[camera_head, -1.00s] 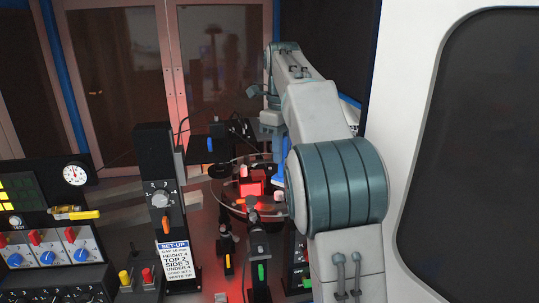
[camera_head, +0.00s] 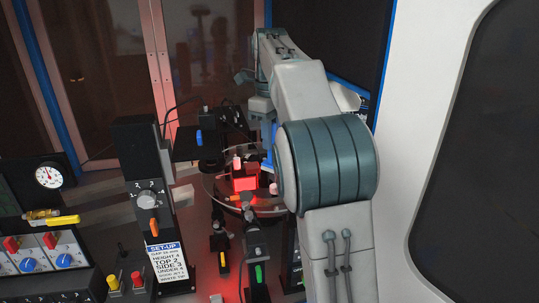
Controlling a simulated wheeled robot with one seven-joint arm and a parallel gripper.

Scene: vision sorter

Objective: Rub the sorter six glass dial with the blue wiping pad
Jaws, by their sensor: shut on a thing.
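The round glass dial (camera_head: 212,187) lies flat in the middle of the sorter, lit red, with a red glowing block (camera_head: 244,183) above it. My arm comes in from the right, and its end reaches down at the dial's right side. My gripper (camera_head: 267,150) is mostly hidden behind my own arm. A blue piece (camera_head: 267,160), which looks like the wiping pad, shows at its lower end. The gripper is shut on it. I cannot tell whether the pad touches the glass.
A dark post with a dial knob (camera_head: 147,200) and a set-up label (camera_head: 166,254) stands left of the glass. Dark sensor posts (camera_head: 256,262) stand in front. A control panel (camera_head: 50,245) with red and blue knobs and a gauge (camera_head: 48,175) is at left. A white wall panel (camera_head: 418,60) borders the right.

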